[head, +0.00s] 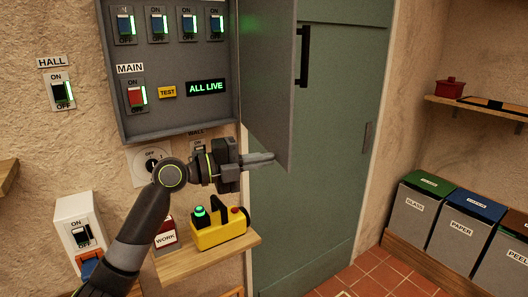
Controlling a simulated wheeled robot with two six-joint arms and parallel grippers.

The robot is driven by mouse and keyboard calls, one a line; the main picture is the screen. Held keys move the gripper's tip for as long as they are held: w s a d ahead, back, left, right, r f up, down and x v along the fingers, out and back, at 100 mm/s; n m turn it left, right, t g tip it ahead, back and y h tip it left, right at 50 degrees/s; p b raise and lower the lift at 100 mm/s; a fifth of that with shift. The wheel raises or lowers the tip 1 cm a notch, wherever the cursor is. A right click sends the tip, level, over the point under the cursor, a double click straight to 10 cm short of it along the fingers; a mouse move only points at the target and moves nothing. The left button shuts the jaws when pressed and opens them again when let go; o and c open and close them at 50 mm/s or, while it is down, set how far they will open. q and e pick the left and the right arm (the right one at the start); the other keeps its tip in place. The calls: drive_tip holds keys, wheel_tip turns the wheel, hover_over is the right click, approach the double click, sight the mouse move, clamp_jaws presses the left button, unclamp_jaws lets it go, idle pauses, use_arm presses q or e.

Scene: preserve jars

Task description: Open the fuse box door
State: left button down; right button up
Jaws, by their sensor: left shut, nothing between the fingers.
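The grey fuse box (193,112) is on the wall at upper left. Its grey door (268,75) stands swung open on the right side, sticking out from the wall. Inside show a row of blue switches, a red MAIN switch (137,97), a yellow TEST button (167,91) and a green ALL LIVE display (206,87). My left gripper (272,158) is shut and empty, at the lower part of the door. I cannot tell whether it touches the door. My right gripper is not in view.
A small wooden shelf (215,259) below the box holds a yellow device (220,234) and a red WORK box (167,240). A green room door (325,150) with a black handle is behind. Labelled bins (412,215) stand at right. A HALL switch (60,92) is on the left wall.

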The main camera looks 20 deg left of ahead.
use_arm(q)
drive_tip(key=shift+w+d, duration=0.2)
drive_tip(key=shift+d, duration=0.1)
drive_tip(key=shift+d, duration=0.1)
drive_tip(key=shift+w+d+n+t+y, duration=0.3)
drive_tip(key=shift+w+d, duration=0.2)
drive_tip(key=shift+d, duration=0.2)
drive_tip(key=w+d+n+t+y+b, duration=0.3)
drive_tip(key=w+d+y+b, duration=0.1)
drive_tip(key=w+d, duration=0.5)
drive_tip(key=shift+w+d+n+t+y, duration=0.3)
drive_tip(key=shift+w+n+t, duration=0.1)
drive_tip(key=shift+w, duration=0.5)
